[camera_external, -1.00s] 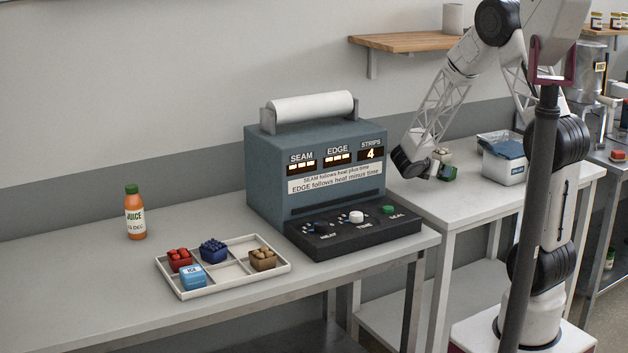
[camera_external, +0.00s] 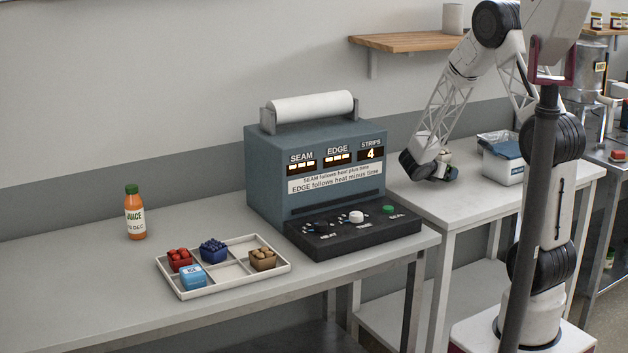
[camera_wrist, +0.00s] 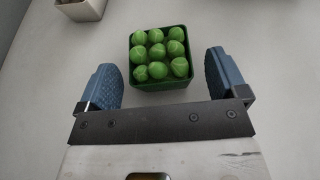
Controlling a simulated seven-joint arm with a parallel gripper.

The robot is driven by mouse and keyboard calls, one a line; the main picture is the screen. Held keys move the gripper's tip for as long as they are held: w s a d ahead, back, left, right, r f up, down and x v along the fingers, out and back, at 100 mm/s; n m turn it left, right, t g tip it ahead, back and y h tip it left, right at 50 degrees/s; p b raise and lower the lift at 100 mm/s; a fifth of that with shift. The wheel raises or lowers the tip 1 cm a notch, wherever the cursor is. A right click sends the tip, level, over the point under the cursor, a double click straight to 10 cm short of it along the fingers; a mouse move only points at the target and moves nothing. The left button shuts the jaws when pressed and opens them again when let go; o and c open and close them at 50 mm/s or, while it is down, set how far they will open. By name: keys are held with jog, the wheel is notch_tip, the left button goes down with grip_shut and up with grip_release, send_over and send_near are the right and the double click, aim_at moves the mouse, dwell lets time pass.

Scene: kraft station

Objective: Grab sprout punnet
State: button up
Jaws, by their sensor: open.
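The sprout punnet (camera_wrist: 160,57) is a dark green square tub of round green sprouts. In the wrist view it stands upright on the pale table, ahead of my gripper and roughly centred between the fingers. My gripper (camera_wrist: 168,80) is open, with a blue pad on each side and a gap to the punnet on both sides. In the external view my gripper (camera_external: 440,172) is low over the right-hand table. There the arm's end hides most of the punnet.
A white bin (camera_external: 503,168) with blue contents stands to the right on the same table; a pale container (camera_wrist: 82,10) shows at the wrist view's top left. The blue-grey sealing machine (camera_external: 315,180) stands left of my arm. A divided tray (camera_external: 222,282) holds several small punnets. A juice bottle (camera_external: 135,215) stands farther left.

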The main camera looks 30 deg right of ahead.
dwell(0.6)
jog(key=c, duration=1)
jog(key=shift+r, duration=0.15)
jog(key=shift+r, duration=0.8)
jog(key=shift+s+r, duration=0.2)
jog(key=shift+r, duration=0.65)
jog(key=s+a, duration=0.1)
jog(key=s, duration=0.4)
jog(key=s+a+r, duration=0.1)
jog(key=s, duration=0.4)
jog(key=s+a, duration=0.2)
jog(key=s, duration=0.3)
jog(key=shift+a+r, duration=0.1)
jog(key=shift+r, duration=0.1)
